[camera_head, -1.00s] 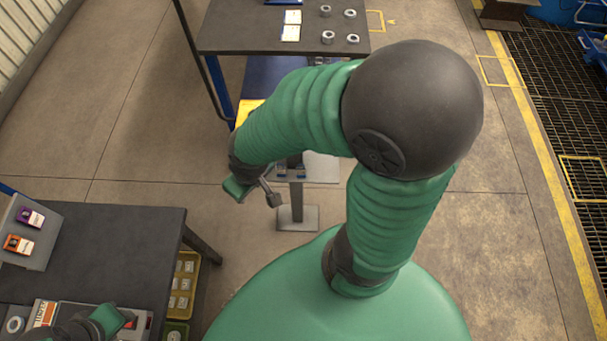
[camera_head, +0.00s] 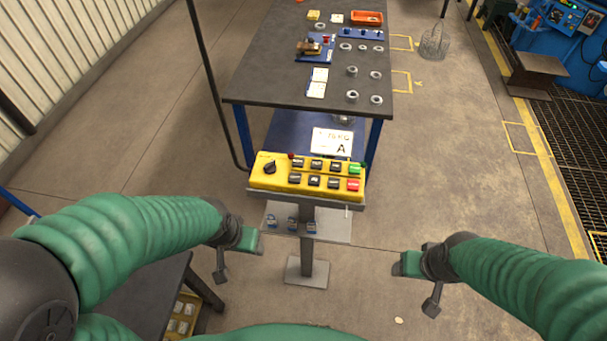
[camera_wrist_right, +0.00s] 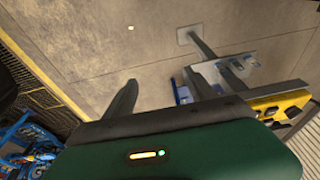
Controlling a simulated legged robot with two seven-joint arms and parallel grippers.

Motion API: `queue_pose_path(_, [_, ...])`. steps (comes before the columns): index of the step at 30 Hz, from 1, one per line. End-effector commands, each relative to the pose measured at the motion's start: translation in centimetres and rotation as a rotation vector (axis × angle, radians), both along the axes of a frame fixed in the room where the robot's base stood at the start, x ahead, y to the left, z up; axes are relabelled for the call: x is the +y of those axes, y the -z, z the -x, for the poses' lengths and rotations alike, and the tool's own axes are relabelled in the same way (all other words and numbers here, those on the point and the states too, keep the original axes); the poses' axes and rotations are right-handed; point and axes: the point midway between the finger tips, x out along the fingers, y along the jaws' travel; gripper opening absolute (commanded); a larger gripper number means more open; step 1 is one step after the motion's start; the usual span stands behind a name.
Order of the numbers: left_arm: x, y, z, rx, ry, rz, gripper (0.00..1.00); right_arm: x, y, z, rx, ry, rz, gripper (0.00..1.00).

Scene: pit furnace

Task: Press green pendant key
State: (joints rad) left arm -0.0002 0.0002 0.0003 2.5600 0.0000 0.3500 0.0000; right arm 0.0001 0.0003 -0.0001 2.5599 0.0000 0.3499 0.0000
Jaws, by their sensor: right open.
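The yellow pendant (camera_head: 283,180) sits on a post stand in the middle of the head view, with two rows of keys and a black knob at its left. The green key (camera_head: 355,169) is in the upper row at the right end, above a red key. My left gripper (camera_head: 226,262) is in front and left of the pendant, apart from it; its jaw gap is unclear. My right gripper (camera_head: 430,285) is in front and right of the pendant, apart from it, open and empty. The pendant (camera_wrist_right: 290,106) also shows at the right of the right wrist view; its green key cannot be made out there.
A dark table (camera_head: 258,86) with rings, cards and an orange tray (camera_head: 367,18) stands behind the pendant. A shelf with padlocks (camera_head: 330,227) is on the stand below it. A dark bench (camera_head: 150,300) is at lower left.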

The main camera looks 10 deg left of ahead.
Motion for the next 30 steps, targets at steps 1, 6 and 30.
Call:
queue_pose_path(1, [0.02,-0.01,0.01,0.000,0.000,0.000,0.65,0.01,0.00,-0.01,0.000,0.000,0.000,0.65])
queue_pose_path(6, [0.02,-0.01,0.01,0.000,-0.001,0.000,0.65,0.02,-0.01,0.00,0.000,-0.001,0.000,0.65])
queue_pose_path(30, [0.01,-0.01,0.00,0.000,0.000,0.000,0.65,0.00,-0.01,0.00,0.000,0.000,0.000,0.00])
